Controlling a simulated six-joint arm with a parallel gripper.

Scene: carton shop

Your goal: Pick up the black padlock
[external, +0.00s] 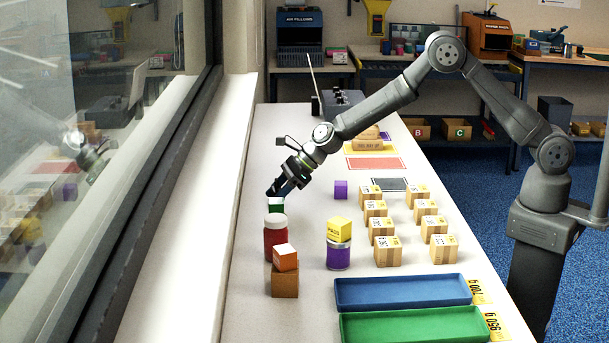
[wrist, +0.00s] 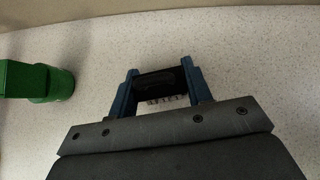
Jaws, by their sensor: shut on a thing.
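My gripper (external: 278,189) is low over the far left part of the table, near the window ledge. In the wrist view its two blue fingers (wrist: 159,76) are shut on the black padlock (wrist: 160,82), which sits between them. A row of small pale marks shows at the padlock's lower edge. In the external view the padlock cannot be told apart from the dark fingers. Whether it touches the table is unclear.
Nearby are a red jar (external: 275,236), purple jar (external: 338,257), several cartons (external: 388,252), a blue tray (external: 400,307) and green tray (external: 410,331).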

